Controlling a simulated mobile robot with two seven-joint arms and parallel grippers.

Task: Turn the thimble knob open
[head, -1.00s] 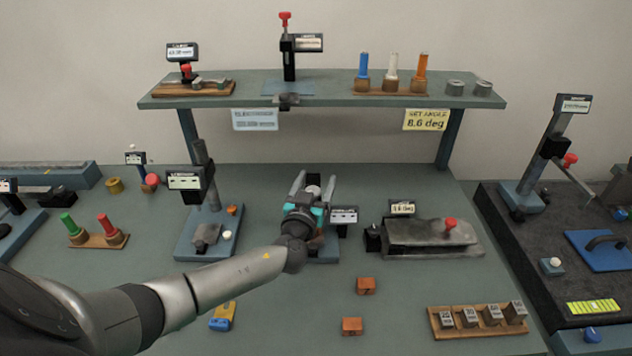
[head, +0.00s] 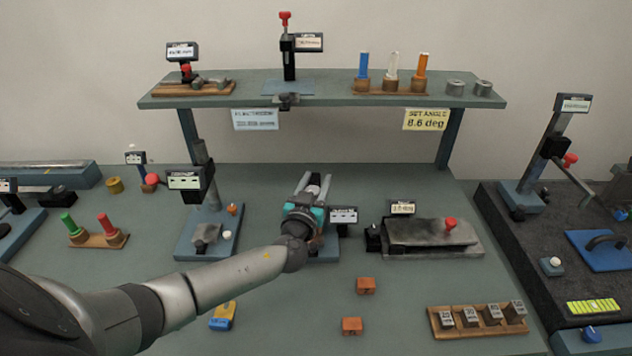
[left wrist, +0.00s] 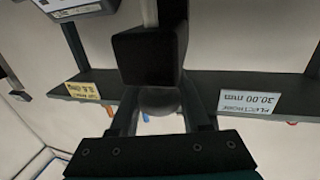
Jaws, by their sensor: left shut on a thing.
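My left gripper (head: 314,183) is over the small instrument at the middle of the bench. Its fingers are shut on a pale, rounded knob (head: 313,190), which looks like the thimble knob. The left wrist view shows the same knob as a dark rounded end (left wrist: 160,101) between the two fingers. A black block (left wrist: 150,55) stands just beyond it. The gripper and wrist hide most of the instrument's base. A small display (head: 343,215) stands just right of the gripper; its reading is too small to tell. My right gripper is not in view.
A stand with a display (head: 186,180) is to the left, and a grey sine-plate-like device (head: 432,236) is to the right. Orange blocks (head: 352,326) lie in front. A raised shelf (head: 330,101) runs behind, with a yellow "SET ANGLE 8.6 deg" sign (head: 426,119).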

